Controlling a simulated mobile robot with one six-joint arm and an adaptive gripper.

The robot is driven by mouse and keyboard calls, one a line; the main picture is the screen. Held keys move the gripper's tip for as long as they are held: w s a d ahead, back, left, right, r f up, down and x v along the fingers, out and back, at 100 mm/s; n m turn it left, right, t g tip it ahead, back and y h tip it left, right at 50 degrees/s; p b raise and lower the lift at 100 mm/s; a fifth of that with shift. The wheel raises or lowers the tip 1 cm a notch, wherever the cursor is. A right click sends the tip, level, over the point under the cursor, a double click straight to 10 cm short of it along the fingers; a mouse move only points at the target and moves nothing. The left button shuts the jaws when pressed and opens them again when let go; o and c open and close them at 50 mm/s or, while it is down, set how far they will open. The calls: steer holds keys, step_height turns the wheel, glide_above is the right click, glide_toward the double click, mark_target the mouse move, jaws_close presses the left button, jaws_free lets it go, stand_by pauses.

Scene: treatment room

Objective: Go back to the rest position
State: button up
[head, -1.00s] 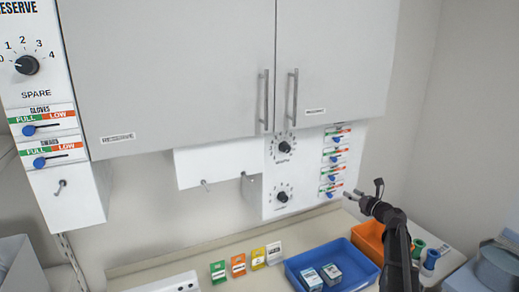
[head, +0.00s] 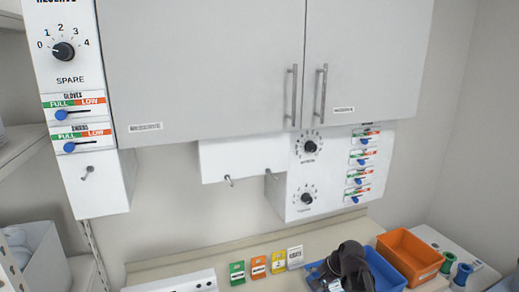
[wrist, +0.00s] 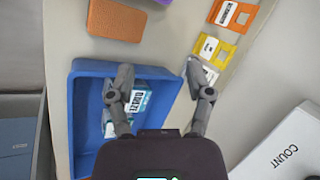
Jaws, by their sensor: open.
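My gripper (head: 345,270) is at the lower right of the head view, over the blue tray (head: 391,272), seen from its dark back. In the wrist view my gripper (wrist: 160,80) has its two fingers spread apart, with nothing held between them. One finger overlaps a white and blue box (wrist: 139,100) inside the blue tray (wrist: 86,75); the other is by a white card near the tray's edge. In the head view my gripper hides much of the tray and its contents.
Green (head: 237,272), orange (head: 258,266), yellow (head: 278,263) and white (head: 295,257) cards stand left of the tray. An orange bin (head: 411,254) is right of it. Grey cupboards (head: 200,65) and a dial panel (head: 325,190) hang above the counter. A brown block (wrist: 115,20) lies near the tray.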

steer(key=s+a+f+n+g+h+b, duration=0.1)
steer(key=s+f+n+g+h, duration=0.2)
steer(key=s+n, duration=0.5)
steer(key=shift+s+f+n+h, duration=0.3)
steer(key=shift+s+f+h, duration=0.35)
steer(key=shift+s+h, duration=0.55)
steer(key=shift+s, duration=0.1)
stand_by(1.6)
